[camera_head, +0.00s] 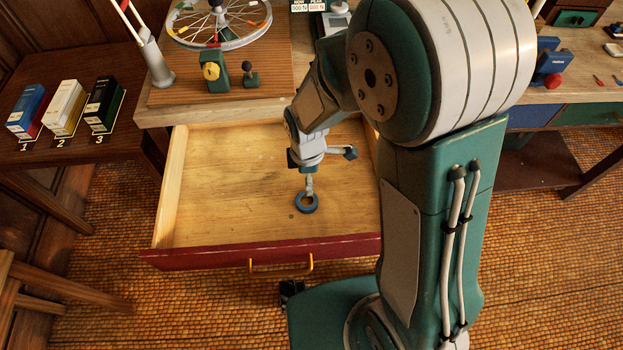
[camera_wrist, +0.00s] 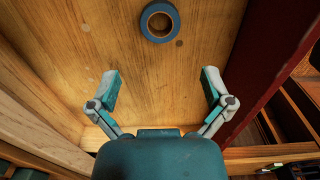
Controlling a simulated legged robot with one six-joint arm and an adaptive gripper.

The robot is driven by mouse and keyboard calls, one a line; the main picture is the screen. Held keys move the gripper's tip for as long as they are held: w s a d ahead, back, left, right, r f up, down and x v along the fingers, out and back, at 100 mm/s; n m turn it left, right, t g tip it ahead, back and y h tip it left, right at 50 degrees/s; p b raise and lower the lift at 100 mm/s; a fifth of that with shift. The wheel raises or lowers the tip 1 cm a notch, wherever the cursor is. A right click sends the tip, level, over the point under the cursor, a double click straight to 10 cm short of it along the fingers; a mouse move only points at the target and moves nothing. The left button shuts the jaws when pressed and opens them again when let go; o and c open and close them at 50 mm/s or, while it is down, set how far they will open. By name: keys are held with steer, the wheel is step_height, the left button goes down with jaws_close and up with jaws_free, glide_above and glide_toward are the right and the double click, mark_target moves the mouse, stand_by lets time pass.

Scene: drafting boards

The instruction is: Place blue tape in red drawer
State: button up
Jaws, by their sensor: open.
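The blue tape (camera_head: 306,211) is a ring lying flat on the bare wooden floor of the red drawer (camera_head: 205,257). The drawer is pulled out under the workbench, with a yellow handle on its red front. My gripper (camera_wrist: 161,80) is open and empty, its two fingers spread wide over the drawer. In the wrist view the tape (camera_wrist: 160,40) lies beyond the fingertips near the top edge, apart from them. In the head view my gripper (camera_head: 309,180) hangs just above the tape, and its fingers are partly hidden.
A bench top (camera_head: 150,115) above the drawer bears a spoked wheel (camera_head: 220,42) on a stand. On a side table at left stand numbered blue, white and black boxes (camera_head: 65,103). A blue drawer (camera_head: 530,117) is shut at right. The drawer floor around the tape is clear.

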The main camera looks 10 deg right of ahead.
steer(key=s+d+r+m+t, duration=0.1)
steer(key=s+d+r+m, duration=0.2)
steer(key=r, duration=0.5)
steer(key=d+r+m+t, duration=0.2)
steer(key=d+r+m, duration=0.1)
steer(key=r+m, duration=0.3)
steer(key=s+d+r+m+t, duration=0.2)
steer(key=s+d+r+m, duration=0.2)
steer(key=s+r+m, duration=0.4)
step_height(320, 180, up, 2)
steer(key=shift+s+d+r+m+t, duration=0.15)
steer(key=shift+s+d+m+t, duration=0.2)
steer(key=shift+s, duration=0.45)
